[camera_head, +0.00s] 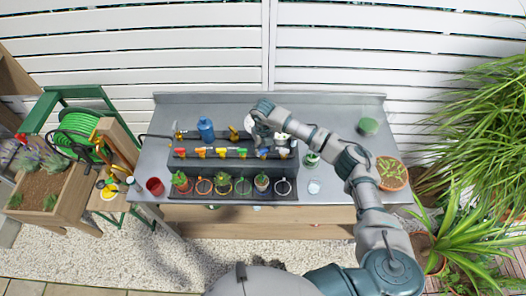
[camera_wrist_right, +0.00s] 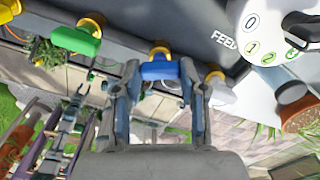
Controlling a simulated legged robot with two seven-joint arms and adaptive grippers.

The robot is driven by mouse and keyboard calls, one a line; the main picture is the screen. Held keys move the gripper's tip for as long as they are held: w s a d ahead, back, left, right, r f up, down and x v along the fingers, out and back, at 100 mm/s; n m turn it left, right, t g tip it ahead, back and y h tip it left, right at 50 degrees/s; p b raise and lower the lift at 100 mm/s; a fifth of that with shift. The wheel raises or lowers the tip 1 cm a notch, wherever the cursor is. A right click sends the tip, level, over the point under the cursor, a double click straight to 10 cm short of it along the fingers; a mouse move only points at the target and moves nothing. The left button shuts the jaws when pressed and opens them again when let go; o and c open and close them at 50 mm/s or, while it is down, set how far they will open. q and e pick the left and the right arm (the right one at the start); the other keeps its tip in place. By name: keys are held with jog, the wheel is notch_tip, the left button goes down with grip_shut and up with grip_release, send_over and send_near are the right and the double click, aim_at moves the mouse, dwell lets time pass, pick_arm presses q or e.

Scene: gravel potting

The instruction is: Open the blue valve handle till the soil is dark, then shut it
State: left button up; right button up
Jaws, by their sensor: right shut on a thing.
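The blue valve handle (camera_wrist_right: 160,71) sits on a yellow fitting of the dark rack, between the fingertips of my right gripper (camera_wrist_right: 159,78) in the wrist view. The fingers are shut on its two sides. In the head view the blue handle (camera_head: 262,153) shows small in the row of coloured handles, just below my right gripper (camera_head: 262,142), which reaches down from behind. A pot (camera_head: 262,184) with a plant stands below it in the lower tray. Its soil is too small to judge for darkness. My left gripper is not in view.
A green handle (camera_wrist_right: 76,38) sits beside the blue one. A white dial marked FEED (camera_wrist_right: 268,32) is close on the right in the wrist view. A blue container (camera_head: 206,129) stands behind the rack. The bench's right part holds a terracotta pot (camera_head: 392,175).

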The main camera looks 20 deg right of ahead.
aim_at(263, 149)
jog(key=n+b, duration=0.4)
jog(key=n, duration=0.1)
jog(key=shift+w+f+n, duration=0.1)
jog(key=shift+f+n, duration=0.05)
jog(key=shift+n, duration=0.15)
pick_arm(q)
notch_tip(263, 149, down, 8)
jog(key=b, duration=0.3)
pick_arm(e)
jog(key=n, duration=0.5)
jog(key=shift+n+b, duration=0.4)
jog(key=shift+n, duration=0.1)
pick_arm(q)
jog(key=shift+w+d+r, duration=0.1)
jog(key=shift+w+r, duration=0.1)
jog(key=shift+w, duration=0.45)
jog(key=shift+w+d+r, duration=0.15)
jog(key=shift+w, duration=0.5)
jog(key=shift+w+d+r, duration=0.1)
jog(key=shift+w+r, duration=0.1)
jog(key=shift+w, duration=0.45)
pick_arm(e)
jog(key=shift+r+n, duration=0.2)
jog(key=shift+n, duration=0.5)
jog(key=o, duration=0.8)
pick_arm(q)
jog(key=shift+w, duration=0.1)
pick_arm(e)
jog(key=o, duration=0.3)
jog(key=shift+w+f, duration=0.1)
